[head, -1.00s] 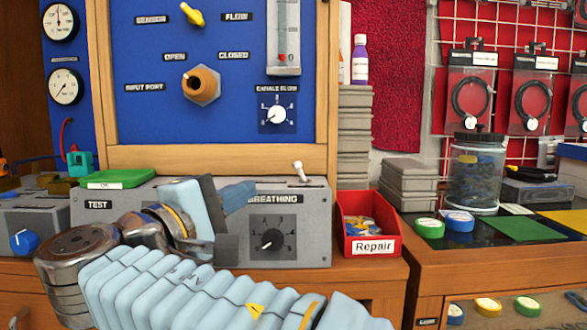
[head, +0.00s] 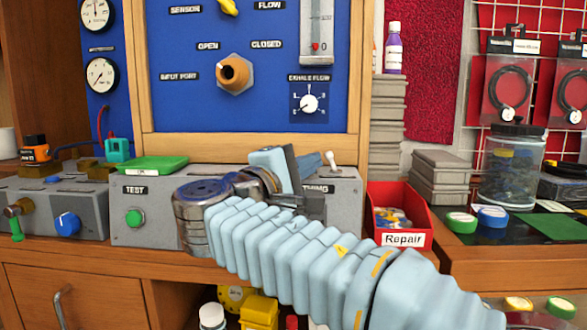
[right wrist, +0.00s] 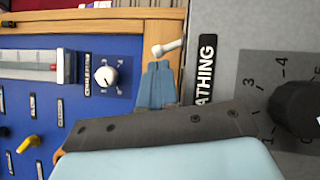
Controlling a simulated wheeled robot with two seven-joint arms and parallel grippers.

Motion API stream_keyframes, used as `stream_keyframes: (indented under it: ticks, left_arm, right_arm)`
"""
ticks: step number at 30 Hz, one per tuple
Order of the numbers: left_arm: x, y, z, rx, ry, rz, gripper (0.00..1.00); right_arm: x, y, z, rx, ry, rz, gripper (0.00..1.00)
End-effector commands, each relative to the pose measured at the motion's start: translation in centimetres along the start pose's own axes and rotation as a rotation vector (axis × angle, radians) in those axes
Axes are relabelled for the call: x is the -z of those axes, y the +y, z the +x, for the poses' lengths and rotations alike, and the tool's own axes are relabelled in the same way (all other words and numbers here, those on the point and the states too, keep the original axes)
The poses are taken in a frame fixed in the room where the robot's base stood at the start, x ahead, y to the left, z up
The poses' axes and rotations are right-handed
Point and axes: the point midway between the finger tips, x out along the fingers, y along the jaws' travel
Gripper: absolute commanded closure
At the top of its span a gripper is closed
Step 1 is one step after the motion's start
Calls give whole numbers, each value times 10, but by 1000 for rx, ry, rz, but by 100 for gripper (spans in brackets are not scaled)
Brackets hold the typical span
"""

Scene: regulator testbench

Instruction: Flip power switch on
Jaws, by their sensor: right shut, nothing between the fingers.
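A small pale toggle switch (head: 332,161) stands on the top right of the grey test box (head: 346,200). It also shows in the right wrist view as a light lever (right wrist: 168,47). My right gripper (head: 311,164) is shut and empty, its blue fingers just left of the toggle in the head view. In the right wrist view the shut fingertips (right wrist: 157,72) are close to the lever; I cannot tell whether they touch. My arm and gripper hide the box's middle, including most of its label and dial. My left gripper is not in view.
The blue panel (head: 180,110) in a wooden frame rises behind the box. A green case (head: 152,165) lies on the box's left top. A red Repair bin (head: 400,238) stands to the right. The black dial (right wrist: 298,108) shows in the right wrist view.

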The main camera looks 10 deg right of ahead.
Motion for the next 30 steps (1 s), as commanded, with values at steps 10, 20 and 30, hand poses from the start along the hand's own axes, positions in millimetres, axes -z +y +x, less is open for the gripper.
stream_keyframes:
  ticks: [10, 20, 30]
  left_arm:
    - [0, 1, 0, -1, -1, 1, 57]
    - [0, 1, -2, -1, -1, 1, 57]
    - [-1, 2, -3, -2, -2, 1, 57]
  right_arm:
    - [0, 0, 7, 0, 0, 1, 100]
    - [-1, 2, 8, 17, -1, 26, 100]
    - [-2, 3, 9, 47, 0, 69, 100]
